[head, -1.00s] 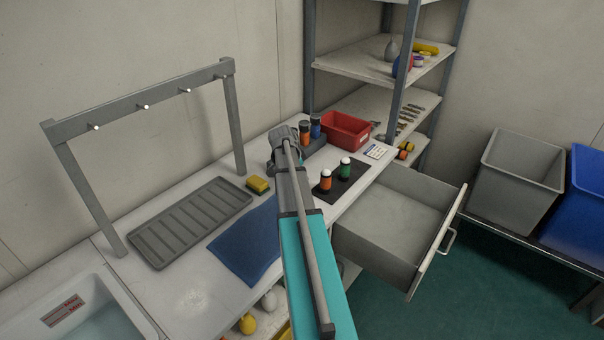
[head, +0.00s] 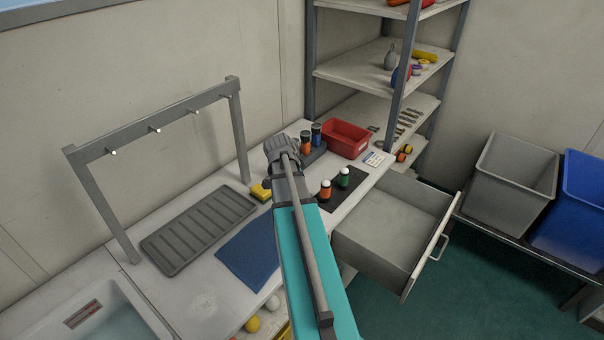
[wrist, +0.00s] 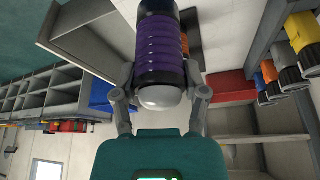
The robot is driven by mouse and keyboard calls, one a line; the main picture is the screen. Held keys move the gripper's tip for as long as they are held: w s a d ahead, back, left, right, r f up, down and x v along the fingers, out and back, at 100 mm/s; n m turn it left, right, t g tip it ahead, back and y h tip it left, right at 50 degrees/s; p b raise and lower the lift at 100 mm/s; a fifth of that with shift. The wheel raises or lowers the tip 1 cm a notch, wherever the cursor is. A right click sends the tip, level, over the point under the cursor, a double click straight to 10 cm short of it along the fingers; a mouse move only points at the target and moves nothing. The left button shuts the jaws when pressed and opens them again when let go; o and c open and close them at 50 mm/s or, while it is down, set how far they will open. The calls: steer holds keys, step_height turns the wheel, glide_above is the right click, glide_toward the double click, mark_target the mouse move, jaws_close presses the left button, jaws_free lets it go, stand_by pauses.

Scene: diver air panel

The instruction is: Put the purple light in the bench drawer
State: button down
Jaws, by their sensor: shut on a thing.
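The purple light (wrist: 161,42), with a ribbed purple body, dark ends and a pale rounded tip, is gripped between the two fingers of my gripper (wrist: 160,90) in the wrist view. In the head view my gripper (head: 282,150) is above the back of the bench, left of the lights in the holder, and the arm hides the purple light. The bench drawer (head: 437,240) is pulled open at the bench's right side, right of my arm. Its visible floor is bare.
Two more lights (head: 305,142) stand in a grey holder by a red bin (head: 345,138).

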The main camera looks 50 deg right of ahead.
steer(key=shift+s+a+r+p, duration=0.2)
steer(key=shift+s+a+r, duration=0.15)
steer(key=shift+s+a, duration=0.15)
steer(key=shift+s+a+r+p, duration=0.2)
steer(key=shift+s+a+r, duration=0.15)
steer(key=shift+a, duration=0.25)
steer(key=shift+s+f, duration=0.1)
steer(key=shift+f, duration=0.05)
steer(key=s+d+f+m+g+y+b, duration=0.1)
steer(key=s+d+f+m+b, duration=0.35)
steer(key=s+d, duration=0.7)
steer(key=s+d+f+m+g+b, duration=0.1)
steer(key=s+d+f+m+b, duration=0.3)
steer(key=s+d, duration=0.75)
steer(key=s+d+f+b, duration=0.2)
steer(key=d+f+b, duration=0.1)
steer(key=f+b, duration=0.4)
steer(key=s+d+f+g+y+b, duration=0.1)
steer(key=s+d+f+b, duration=0.2)
steer(key=f+b, duration=0.5)
steer(key=shift+d+f, duration=0.2)
steer(key=shift+d, duration=0.25)
